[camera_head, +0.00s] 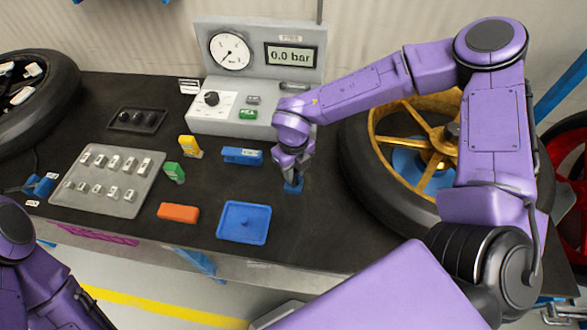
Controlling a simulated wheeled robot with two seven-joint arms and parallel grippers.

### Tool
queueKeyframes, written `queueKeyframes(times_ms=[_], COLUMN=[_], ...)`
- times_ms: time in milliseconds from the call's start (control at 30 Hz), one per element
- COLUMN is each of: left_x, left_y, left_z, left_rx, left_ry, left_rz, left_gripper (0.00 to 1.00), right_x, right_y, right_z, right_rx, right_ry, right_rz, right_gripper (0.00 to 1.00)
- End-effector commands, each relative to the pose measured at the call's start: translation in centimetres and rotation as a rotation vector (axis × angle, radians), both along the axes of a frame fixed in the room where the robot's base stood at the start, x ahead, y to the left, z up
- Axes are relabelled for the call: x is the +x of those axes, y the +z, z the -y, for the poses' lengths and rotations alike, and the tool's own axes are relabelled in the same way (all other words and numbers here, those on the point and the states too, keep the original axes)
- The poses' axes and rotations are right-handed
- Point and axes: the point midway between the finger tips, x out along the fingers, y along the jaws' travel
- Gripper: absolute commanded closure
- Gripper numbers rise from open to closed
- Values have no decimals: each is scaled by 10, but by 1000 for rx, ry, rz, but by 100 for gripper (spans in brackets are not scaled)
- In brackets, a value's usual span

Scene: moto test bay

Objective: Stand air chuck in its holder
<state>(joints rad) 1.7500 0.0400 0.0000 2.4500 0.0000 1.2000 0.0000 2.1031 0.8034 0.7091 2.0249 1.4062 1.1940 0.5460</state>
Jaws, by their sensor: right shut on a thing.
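My right gripper (291,173) points down at the middle of the dark bench, in front of the gauge console. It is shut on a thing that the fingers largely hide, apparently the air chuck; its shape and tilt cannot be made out. A small blue piece (293,188), which looks like the holder, shows at the fingertips on the bench. I cannot tell whether the held thing is inside it or only above it. My left arm shows at the lower left, with its gripper out of view.
The gauge console (270,121) stands behind my right gripper. A blue block (242,155), a blue tray (244,222) and an orange block (178,212) lie to its left. A gold-rimmed wheel (365,190) is close on the right. Bare bench lies just in front.

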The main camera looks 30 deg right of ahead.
Motion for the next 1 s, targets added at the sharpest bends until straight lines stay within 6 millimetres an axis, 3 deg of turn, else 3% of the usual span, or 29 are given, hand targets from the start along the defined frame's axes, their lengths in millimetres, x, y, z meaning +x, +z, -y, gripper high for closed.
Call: queueKeyframes(times_ms=[1000], left_x=[0], left_y=[-5], left_z=[0], left_rx=[0], left_ry=[0], left_rz=[0], left_gripper=[100], right_x=[0], right_y=[-9], right_z=[0], right_rx=[0], right_ry=[0], right_rz=[0], right_gripper=[100])
